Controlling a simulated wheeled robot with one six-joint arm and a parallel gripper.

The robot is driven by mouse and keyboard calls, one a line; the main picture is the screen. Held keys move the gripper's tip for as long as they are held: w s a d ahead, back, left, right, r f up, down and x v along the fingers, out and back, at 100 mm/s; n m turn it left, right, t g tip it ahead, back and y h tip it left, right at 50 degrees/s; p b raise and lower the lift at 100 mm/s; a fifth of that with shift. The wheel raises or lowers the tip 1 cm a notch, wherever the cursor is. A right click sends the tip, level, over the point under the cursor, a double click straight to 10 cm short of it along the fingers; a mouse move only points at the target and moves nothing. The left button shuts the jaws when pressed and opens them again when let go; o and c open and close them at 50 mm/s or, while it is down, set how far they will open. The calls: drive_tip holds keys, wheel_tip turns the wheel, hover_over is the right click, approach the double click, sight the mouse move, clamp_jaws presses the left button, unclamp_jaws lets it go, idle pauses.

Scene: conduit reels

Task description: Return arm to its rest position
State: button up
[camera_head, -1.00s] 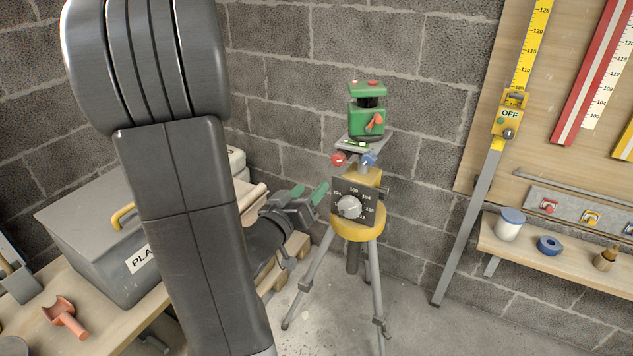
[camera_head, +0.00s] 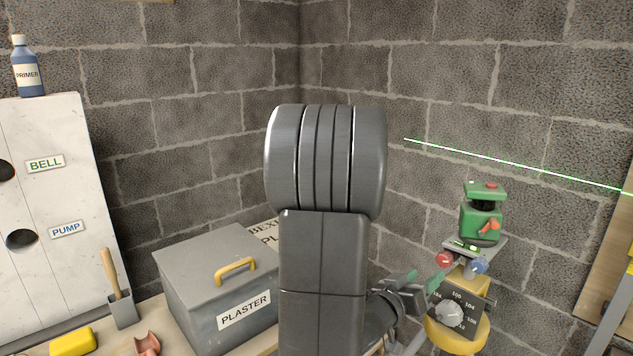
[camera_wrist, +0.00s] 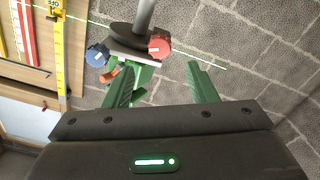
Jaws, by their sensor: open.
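My gripper (camera_head: 424,279) is open in the head view, its green-tipped fingers pointing right toward the tripod head. In the wrist view my gripper (camera_wrist: 163,82) has its two green fingers well apart, with nothing held between them. The green laser level (camera_head: 482,220) with an orange lever stands upright on its mount to the right of my gripper. Below it are a red knob (camera_head: 445,260), a blue knob (camera_head: 477,266) and a dark dial plate (camera_head: 456,310). My fingertips are close to the red knob in the head view; I cannot tell the exact gap.
A green laser line (camera_head: 515,164) crosses the block wall. A white panel (camera_head: 50,210) bears a primer bottle (camera_head: 27,66). The upper wall is clear.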

sight(443, 261)
drive_tip(key=x, duration=0.8)
drive_tip(key=shift+a, duration=0.1)
drive_tip(key=v, duration=1.3)
drive_tip(key=x, duration=1.3)
drive_tip(key=shift+d, duration=0.25)
drive_tip(key=shift+w+f+m+b, duration=0.1)
drive_tip(key=shift+f+m+b, duration=0.1)
drive_tip(key=shift+m+b, duration=0.25)
drive_tip(key=shift+a+r+m+b, duration=0.15)
drive_tip(key=shift+m+b, duration=0.25)
drive_tip(key=shift+m, duration=0.55)
drive_tip(key=m+b, duration=0.2)
drive_tip(key=m, duration=0.3)
drive_tip(key=shift+m+b, duration=0.3)
drive_tip(key=shift+b, duration=0.1)
drive_tip(key=v, duration=1.3)
drive_tip(key=shift+s+m+p, duration=0.25)
drive_tip(key=shift+m+p, duration=0.05)
drive_tip(key=shift+p, duration=0.15)
